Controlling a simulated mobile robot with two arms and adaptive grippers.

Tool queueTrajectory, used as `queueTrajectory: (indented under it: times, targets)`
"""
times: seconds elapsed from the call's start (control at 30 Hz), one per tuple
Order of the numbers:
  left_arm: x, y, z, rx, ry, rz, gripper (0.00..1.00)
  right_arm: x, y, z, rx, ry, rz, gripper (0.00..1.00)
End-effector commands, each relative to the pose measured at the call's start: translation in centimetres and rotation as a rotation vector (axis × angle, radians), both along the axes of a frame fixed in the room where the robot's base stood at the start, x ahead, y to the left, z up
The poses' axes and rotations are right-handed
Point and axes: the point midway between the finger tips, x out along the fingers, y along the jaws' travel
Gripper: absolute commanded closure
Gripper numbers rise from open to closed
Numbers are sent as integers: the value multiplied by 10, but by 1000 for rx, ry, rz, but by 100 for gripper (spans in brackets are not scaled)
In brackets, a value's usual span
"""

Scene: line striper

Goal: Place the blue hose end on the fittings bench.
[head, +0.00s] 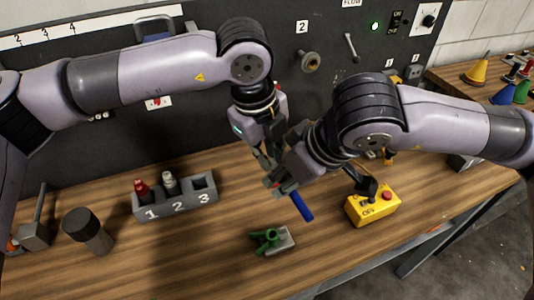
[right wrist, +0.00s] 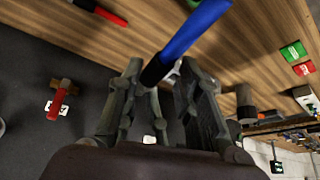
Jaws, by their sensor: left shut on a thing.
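The blue hose end (head: 302,207), a blue rod with a dark end, is held above the wooden bench (head: 190,255). It also shows in the right wrist view (right wrist: 195,28), slanting down to its dark end near my right fingertips. My left gripper (head: 263,158) is shut, apparently on the blue hose end; its grip is partly hidden behind my right gripper. My right gripper (head: 280,184) is close beside it. In the right wrist view, the right fingers (right wrist: 158,75) stand apart on either side of the dark end, with visible gaps.
A grey numbered rack (head: 175,205) holds a red-topped and a grey-topped piece; slot 3 looks empty. A green clamp-like part (head: 268,240), a yellow switch box (head: 373,207) and a dark cylinder (head: 88,232) stand on the bench. A second table (head: 455,80) with cones is at right.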

Motion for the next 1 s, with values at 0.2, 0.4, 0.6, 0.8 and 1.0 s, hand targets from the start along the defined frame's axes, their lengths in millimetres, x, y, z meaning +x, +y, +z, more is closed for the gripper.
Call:
queueTrajectory:
  times: [0.2, 0.4, 0.6, 0.8, 1.0]
  targets:
    - [0, 1, -1, 4, 1, 1, 100, 1, -1, 0, -2, -1, -4, 57]
    - [0, 2, -1, 6, 2, 2, 100, 1, -2, 1, -4, -2, -7, 57]
    - [0, 2, -1, 7, 2, 3, 100, -4, -8, 19, -1, -6, -8, 57]
    - [0, 2, -1, 7, 2, 3, 100, -19, -20, 57, -1, -8, -8, 57]
    - [0, 3, -2, 8, 2, 3, 100, -32, -31, 90, -1, -5, -7, 57]
